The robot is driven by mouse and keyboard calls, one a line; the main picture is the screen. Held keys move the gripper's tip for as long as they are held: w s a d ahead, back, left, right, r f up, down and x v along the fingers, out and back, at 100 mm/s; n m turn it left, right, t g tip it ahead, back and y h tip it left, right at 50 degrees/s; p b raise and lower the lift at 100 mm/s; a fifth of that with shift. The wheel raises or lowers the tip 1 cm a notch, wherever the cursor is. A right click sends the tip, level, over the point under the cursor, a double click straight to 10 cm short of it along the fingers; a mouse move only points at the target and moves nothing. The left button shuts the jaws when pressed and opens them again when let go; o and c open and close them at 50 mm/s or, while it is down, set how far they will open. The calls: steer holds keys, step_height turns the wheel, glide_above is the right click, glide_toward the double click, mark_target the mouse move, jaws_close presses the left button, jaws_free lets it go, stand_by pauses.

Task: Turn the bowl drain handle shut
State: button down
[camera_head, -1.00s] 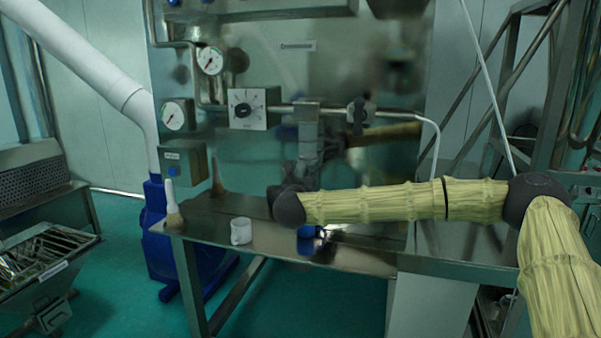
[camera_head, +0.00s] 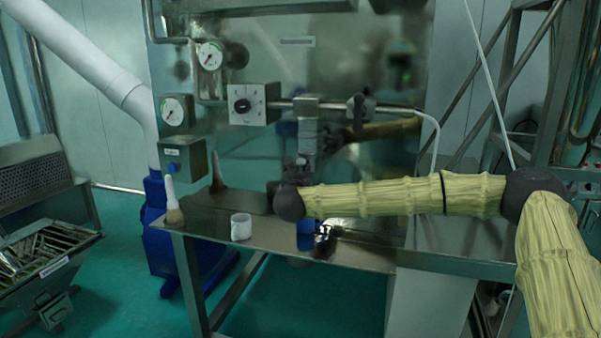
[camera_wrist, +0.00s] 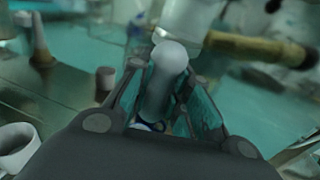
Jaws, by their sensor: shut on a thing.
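In the wrist view, a smooth grey handle with a rounded end (camera_wrist: 170,58) stands between the two fingers of my gripper (camera_wrist: 166,88). The fingers are closed on its sides. Its lower part is hidden by my gripper's body, with a small blue and white bit (camera_wrist: 150,126) showing there. In the head view, my gripper (camera_head: 299,172) is small and dark, in front of the steel panel and close below the vertical grey fitting (camera_head: 307,135). The held handle cannot be made out there.
A white cup (camera_head: 241,228) stands on the steel table (camera_head: 350,256), left of my arm. A white-tipped brush (camera_head: 172,203) stands at its left corner. A blue object (camera_head: 306,238) shows below my wrist. Gauges and a dial box (camera_head: 253,104) are on the panel behind.

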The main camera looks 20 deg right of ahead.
steer(key=n+b, duration=0.1)
steer(key=n, duration=0.2)
steer(key=shift+n+g, duration=0.4)
steer(key=n+g, duration=0.1)
steer(key=n, duration=0.3)
steer(key=shift+a+r+b, duration=0.1)
steer(key=shift+b, duration=0.25)
steer(key=n+p, duration=0.1)
steer(key=n, duration=0.2)
steer(key=shift+n+g+h, duration=0.4)
steer(key=shift+n+g+h+p, duration=0.5)
steer(key=shift+n+p, duration=0.1)
steer(key=shift+n, duration=1.3)
steer(key=c, duration=1.3)
jaws_free()
steer(key=shift+w+f, duration=0.1)
steer(key=shift+f, duration=0.1)
